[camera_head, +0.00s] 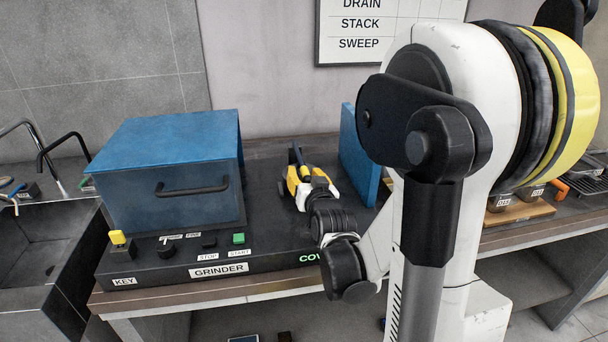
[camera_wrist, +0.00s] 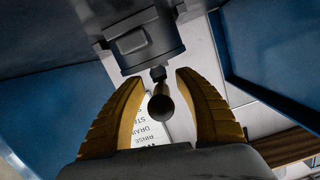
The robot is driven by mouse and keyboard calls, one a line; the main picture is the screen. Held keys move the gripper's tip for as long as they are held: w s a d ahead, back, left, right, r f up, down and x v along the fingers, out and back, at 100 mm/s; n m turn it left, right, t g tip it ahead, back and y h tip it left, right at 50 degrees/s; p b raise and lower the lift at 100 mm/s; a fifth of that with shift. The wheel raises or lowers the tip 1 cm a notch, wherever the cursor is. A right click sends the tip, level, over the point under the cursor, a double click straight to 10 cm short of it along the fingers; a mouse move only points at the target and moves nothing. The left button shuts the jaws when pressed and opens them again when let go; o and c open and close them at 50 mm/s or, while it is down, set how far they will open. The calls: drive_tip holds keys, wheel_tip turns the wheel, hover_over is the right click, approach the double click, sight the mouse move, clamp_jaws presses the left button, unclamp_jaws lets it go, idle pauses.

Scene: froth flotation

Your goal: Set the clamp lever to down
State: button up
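In the wrist view, the clamp lever (camera_wrist: 160,103) is a short dark rod with a rounded, cylinder-like end. It hangs from a dark block (camera_wrist: 143,45). My gripper (camera_wrist: 160,77) has its two ribbed yellow fingers on either side of the lever, with a visible gap on both sides. The fingers are apart and hold nothing. In the head view, my gripper (camera_head: 299,174) is over the grinder deck, between the blue box and the upright blue panel. A small dark part shows just beyond the fingers there; the lever itself is mostly hidden.
The grinder's blue box (camera_head: 168,160) with a black handle (camera_head: 192,189) stands left of my gripper. An upright blue panel (camera_head: 359,156) stands close on the right. The front control strip carries a yellow key (camera_head: 118,238) and a green start button (camera_head: 238,238). A sink (camera_head: 45,235) is at far left.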

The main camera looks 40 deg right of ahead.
drive_tip(key=v, duration=1.2)
drive_tip(key=shift+a, duration=0.1)
drive_tip(key=a, duration=0.1)
drive_tip(key=a+f+n+y, duration=0.1)
drive_tip(key=w+a+g+y, duration=0.1)
drive_tip(key=a, duration=0.1)
drive_tip(key=shift+w+f, duration=0.1)
drive_tip(key=shift+f, duration=0.1)
drive_tip(key=a+n+y, duration=0.1)
drive_tip(key=a, duration=0.1)
drive_tip(key=a+f+n+g+y, duration=0.1)
drive_tip(key=a, duration=0.2)
drive_tip(key=s+a+n+g, duration=0.1)
drive_tip(key=a, duration=0.1)
drive_tip(key=shift+s+a+f+y, duration=0.15)
drive_tip(key=shift+a+f+y, duration=0.15)
drive_tip(key=shift+f+y, duration=0.1)
drive_tip(key=s+a+n+g+y, duration=0.1)
drive_tip(key=s+a+n+g, duration=0.2)
drive_tip(key=s+a, duration=0.4)
drive_tip(key=shift+s+a+f+g+y, duration=0.4)
drive_tip(key=shift+s+g, duration=0.5)
drive_tip(key=shift+s, duration=0.2)
